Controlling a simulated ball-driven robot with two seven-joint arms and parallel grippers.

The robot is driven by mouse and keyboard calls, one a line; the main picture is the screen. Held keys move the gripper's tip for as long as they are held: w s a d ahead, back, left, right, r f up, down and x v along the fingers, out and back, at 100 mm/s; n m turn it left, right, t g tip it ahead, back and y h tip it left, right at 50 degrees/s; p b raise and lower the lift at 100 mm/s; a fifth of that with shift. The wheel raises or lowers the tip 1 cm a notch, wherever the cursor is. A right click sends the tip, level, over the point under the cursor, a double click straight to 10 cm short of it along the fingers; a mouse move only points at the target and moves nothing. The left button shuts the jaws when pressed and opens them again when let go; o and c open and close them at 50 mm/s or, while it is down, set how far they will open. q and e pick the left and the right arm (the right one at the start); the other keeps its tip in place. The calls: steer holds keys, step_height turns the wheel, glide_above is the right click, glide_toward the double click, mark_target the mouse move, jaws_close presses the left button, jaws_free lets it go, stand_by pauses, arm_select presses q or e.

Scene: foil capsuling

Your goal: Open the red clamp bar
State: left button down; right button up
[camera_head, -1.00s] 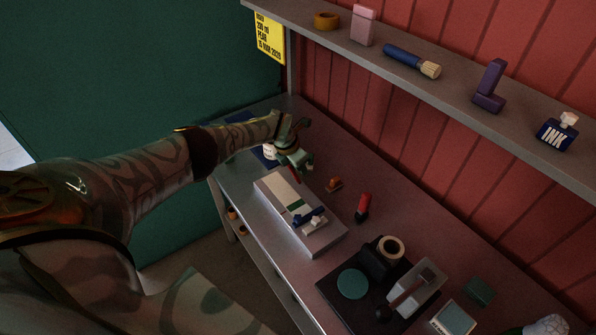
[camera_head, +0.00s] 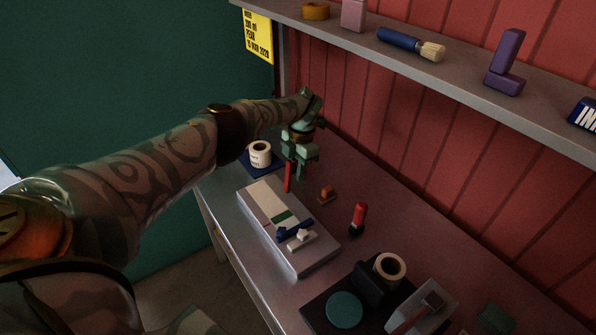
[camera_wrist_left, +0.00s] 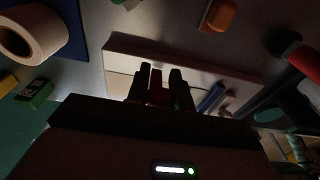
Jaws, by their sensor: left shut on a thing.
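The red clamp bar (camera_head: 288,177) stands upright at the far left end of a pale, flat fixture (camera_head: 310,262). My left gripper (camera_head: 295,163) is above this end, pointing down, with its fingers shut on the red bar. In the left wrist view the bar (camera_wrist_left: 156,86) shows as a dark red strip between the two dark fingers. Its lower end meets the far end of the fixture; I cannot tell how it is joined. The fixture carries a pale strip with a green patch (camera_head: 281,217), a blue piece (camera_head: 295,230) and a white piece (camera_head: 301,240). My right gripper is not in view.
A white roll (camera_head: 260,154) stands on a blue mat behind the fixture. An orange-topped block (camera_head: 327,194) and a red-handled tool (camera_head: 358,217) stand to its right. A black tray (camera_head: 312,312) holds other equipment in front. A loaded shelf (camera_head: 455,85) overhangs the bench.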

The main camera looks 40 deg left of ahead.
arm_select(q)
steer(key=shift+s+f, duration=0.1)
steer(key=shift+f, duration=0.05)
steer(key=c, duration=1.3)
jaws_free()
steer(key=shift+c, duration=0.2)
steer(key=shift+o, duration=0.5)
step_height(320, 180, up, 12)
steer(key=w+p, duration=0.1)
steer(key=shift+w+d+p, duration=0.25)
steer(key=shift+w+p, duration=0.05)
steer(key=shift+f, duration=0.1)
